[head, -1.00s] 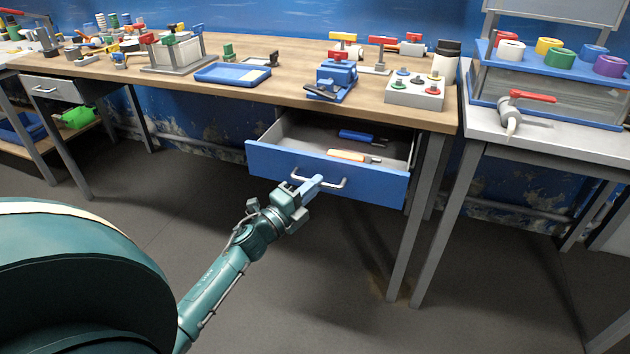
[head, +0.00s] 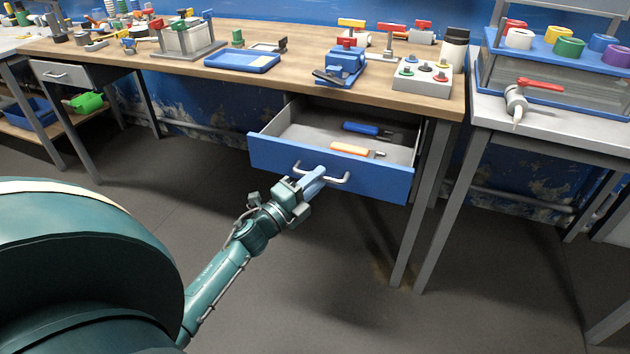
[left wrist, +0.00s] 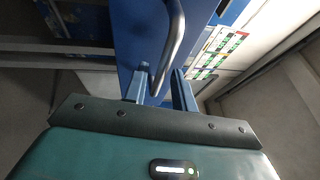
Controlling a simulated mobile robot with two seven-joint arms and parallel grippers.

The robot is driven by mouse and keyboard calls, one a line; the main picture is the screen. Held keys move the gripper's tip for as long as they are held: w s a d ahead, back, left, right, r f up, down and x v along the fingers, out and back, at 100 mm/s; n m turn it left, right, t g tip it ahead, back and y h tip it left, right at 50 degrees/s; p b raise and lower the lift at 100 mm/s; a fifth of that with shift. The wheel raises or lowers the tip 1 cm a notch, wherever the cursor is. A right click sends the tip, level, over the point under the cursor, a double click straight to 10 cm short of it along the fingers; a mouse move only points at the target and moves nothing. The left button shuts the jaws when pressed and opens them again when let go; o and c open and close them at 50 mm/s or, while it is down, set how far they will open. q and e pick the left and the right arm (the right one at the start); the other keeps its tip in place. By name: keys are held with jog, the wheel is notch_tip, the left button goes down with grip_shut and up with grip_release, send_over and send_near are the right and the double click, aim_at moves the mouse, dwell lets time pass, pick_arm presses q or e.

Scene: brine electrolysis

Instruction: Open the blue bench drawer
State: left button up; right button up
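The blue drawer (head: 375,182) under the wooden bench stands pulled out, with its grey inside showing. A blue-handled tool (head: 362,129) and an orange-handled tool (head: 352,149) lie in it. My left gripper (head: 312,180) is at the left part of the drawer's metal handle (head: 338,182). In the left wrist view, the two fingers (left wrist: 160,88) stand apart on either side of the handle bar (left wrist: 173,40), with gaps showing beside it. The blue drawer front (left wrist: 135,35) is close ahead. My right gripper is not in view.
The wooden bench top (head: 290,75) carries a blue tray (head: 242,60), a blue vise (head: 342,66) and a button box (head: 422,80). Bench legs stand right of the drawer. A grey table (head: 560,122) is at the right. The floor before the drawer is clear.

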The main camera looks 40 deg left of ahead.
pick_arm(q)
jog(key=shift+o, duration=0.4)
jog(key=shift+s, duration=0.1)
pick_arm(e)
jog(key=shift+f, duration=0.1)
pick_arm(q)
jog(key=v, duration=1.3)
